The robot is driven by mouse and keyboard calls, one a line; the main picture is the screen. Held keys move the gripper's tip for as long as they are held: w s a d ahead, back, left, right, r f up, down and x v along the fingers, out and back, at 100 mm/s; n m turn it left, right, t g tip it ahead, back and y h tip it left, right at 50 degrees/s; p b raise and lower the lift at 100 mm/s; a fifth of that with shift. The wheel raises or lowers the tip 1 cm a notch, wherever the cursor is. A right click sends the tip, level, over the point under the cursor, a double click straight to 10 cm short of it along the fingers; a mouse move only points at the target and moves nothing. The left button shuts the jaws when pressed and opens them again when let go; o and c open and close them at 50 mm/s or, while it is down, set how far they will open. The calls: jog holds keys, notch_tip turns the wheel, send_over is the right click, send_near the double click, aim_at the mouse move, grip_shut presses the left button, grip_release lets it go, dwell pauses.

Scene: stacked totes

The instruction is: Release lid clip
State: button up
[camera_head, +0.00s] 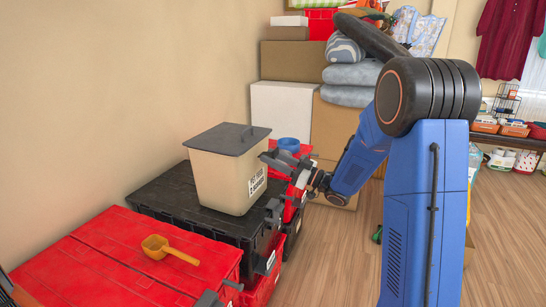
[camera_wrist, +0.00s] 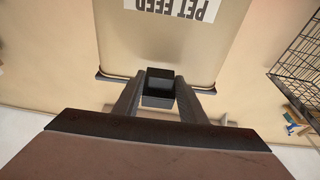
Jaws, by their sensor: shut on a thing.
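A beige pet feed bin (camera_head: 218,184) with a flat dark grey lid (camera_head: 228,139) stands upright on a black tote. The lid lies on the bin's top. My gripper (camera_head: 270,159) reaches in from the right to the bin's upper right side, near the lid's edge. In the wrist view the bin (camera_wrist: 170,45) appears upside down with its label at the top. There my gripper (camera_wrist: 158,92) is shut on a small dark lid clip (camera_wrist: 159,80) at the bin's rim. In the head view the clip cannot be made out behind the fingers.
The black tote (camera_head: 160,197) stands between a red tote with an orange scoop (camera_head: 168,249) in front and a red tote with a blue round item (camera_head: 289,145) behind. A wall is close on the left. Boxes and cushions are stacked behind.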

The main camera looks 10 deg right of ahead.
jog(key=shift+f+t+y, duration=0.3)
jog(key=shift+t+y, duration=0.1)
jog(key=o, duration=0.8)
jog(key=v, duration=1.7)
jog(key=shift+d+f, duration=0.1)
jog(key=shift+f, duration=0.1)
